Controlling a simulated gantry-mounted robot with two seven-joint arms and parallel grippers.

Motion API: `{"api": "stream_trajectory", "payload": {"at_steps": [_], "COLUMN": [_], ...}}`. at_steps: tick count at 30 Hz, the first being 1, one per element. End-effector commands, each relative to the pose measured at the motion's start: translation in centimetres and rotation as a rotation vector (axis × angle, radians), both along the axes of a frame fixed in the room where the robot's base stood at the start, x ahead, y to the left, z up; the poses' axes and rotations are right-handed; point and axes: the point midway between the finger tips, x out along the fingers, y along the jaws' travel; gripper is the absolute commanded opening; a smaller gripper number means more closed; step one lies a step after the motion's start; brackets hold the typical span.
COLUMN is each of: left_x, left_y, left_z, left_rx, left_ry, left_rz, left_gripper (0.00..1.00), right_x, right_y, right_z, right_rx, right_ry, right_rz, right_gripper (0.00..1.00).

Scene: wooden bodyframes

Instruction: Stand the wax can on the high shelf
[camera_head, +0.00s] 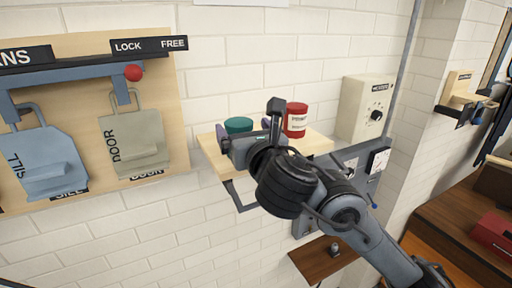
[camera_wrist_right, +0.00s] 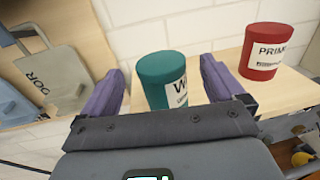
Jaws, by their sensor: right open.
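The teal wax can (camera_wrist_right: 160,75), with a white label starting with W, stands upright on the wooden high shelf (camera_wrist_right: 216,90). In the head view the can (camera_head: 238,125) shows at the shelf's left part, partly hidden by my right gripper (camera_head: 244,131). My right gripper is open, its purple fingers one on each side of the can. In the right wrist view there are gaps between the can and both fingers. The can's bottom is hidden behind the gripper body. My left gripper is not in view.
A red primer can (camera_head: 296,120) stands on the shelf to the right of the wax can. A wooden board with hanging tags (camera_head: 135,140) is on the wall at left. A beige dial box (camera_head: 365,108) is right of the shelf. A lower brown shelf (camera_head: 325,259) is below.

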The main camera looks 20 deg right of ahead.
Motion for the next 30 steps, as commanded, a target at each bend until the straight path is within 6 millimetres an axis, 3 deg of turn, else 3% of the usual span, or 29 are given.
{"api": "stream_trajectory", "payload": {"at_steps": [6,12,18,30], "left_x": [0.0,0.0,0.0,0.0], "left_y": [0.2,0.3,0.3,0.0], "left_z": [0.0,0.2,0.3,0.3], "left_rx": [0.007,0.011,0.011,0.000], "left_ry": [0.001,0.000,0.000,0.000], "left_rz": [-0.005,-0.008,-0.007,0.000], "left_gripper": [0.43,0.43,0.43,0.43], "right_x": [-4.0,-6.5,-7.4,-7.5], "right_y": [0.5,0.6,0.5,0.5], "right_z": [0.0,0.1,0.1,0.0], "right_rx": [0.005,0.003,0.001,0.000], "right_ry": [0.000,0.000,-0.001,-0.001], "right_rz": [0.005,0.003,0.000,-0.001], "right_gripper": [0.95,0.95,0.95,0.95]}}
